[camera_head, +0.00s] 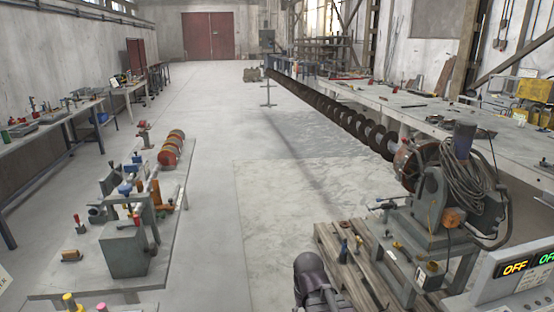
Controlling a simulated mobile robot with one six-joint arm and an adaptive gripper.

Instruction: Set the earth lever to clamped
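The positioner (430,215) stands on a wooden pallet at the right, with a large round head and a coil of cable hung over it. A small yellow part (433,214) and an orange box (453,217) show on its near side. I cannot tell which small part is the earth lever, or its position. The dark end of my arm, with my gripper (310,275), shows at the bottom centre, left of the pallet and apart from the positioner. Its fingers cannot be made out.
A long auger (330,108) runs from the positioner to the back, beside a long bench (430,105). A panel with OFF and OFF displays (515,268) is at the lower right. A grey machine (125,245) on a plate stands left. The middle floor is clear.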

